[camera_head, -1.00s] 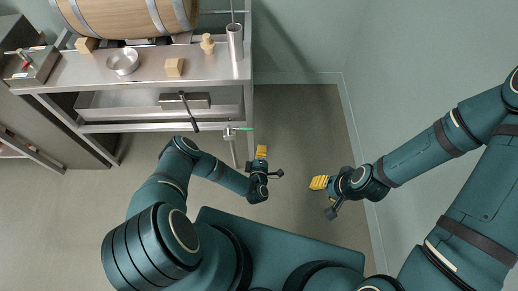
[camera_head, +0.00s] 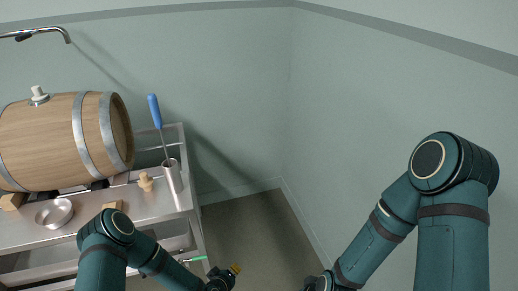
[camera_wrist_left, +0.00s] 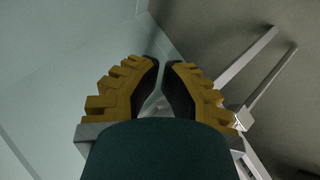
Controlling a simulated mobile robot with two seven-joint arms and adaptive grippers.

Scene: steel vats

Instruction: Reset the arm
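My left gripper (camera_head: 236,268) shows at the bottom of the head view, right of the steel table's front corner. Its yellow fingers are small and partly hidden by its own wrist. In the left wrist view, the two yellow fingers with black pads (camera_wrist_left: 162,75) stand a narrow gap apart, with nothing between them. My left arm (camera_head: 112,240) crosses in front of the table. My right arm (camera_head: 385,225) comes down on the right beside the wall. Its wrist meets the bottom edge of the head view, and its fingers are out of the picture.
The steel table (camera_head: 145,203) carries a wooden barrel (camera_head: 50,145), a metal bowl (camera_head: 54,214), a wooden bung (camera_head: 146,182) and a steel cylinder (camera_head: 173,177) holding a blue-handled tool (camera_head: 155,111). Bare floor (camera_head: 248,225) lies between the table and the right wall (camera_head: 380,110).

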